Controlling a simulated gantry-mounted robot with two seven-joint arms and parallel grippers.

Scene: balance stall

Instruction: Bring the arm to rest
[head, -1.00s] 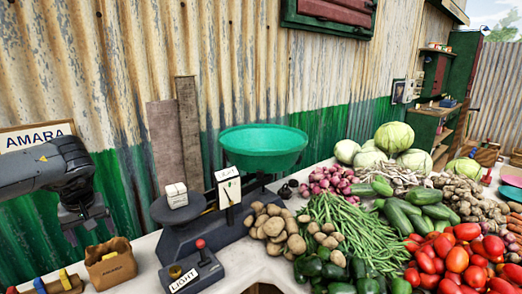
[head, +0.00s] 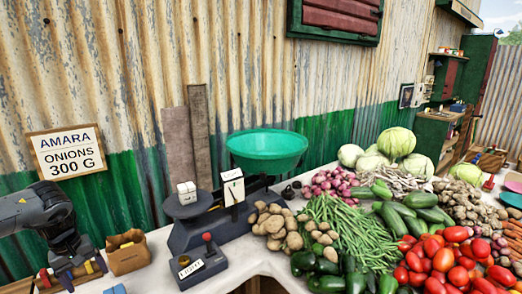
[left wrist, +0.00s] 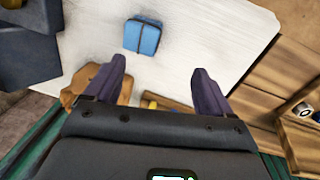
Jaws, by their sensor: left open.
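My left gripper (head: 80,274) is at the lower left of the head view, pointing down, low over the left end of the table. In the left wrist view its two dark fingers (left wrist: 158,68) stand wide apart with nothing between their tips. A blue block with a dark band (left wrist: 143,37) lies on the white tabletop beyond the fingertips, apart from them. A small brown open-topped box (head: 127,257) stands just right of the gripper in the head view. My right gripper is not in view.
A balance scale with a green pan (head: 267,150) and pale weights (head: 187,193) on its plate stands right of the brown box. A control box (head: 201,268) with a red knob sits before it. Vegetables (head: 350,230) crowd the right. A sign (head: 67,151) hangs behind.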

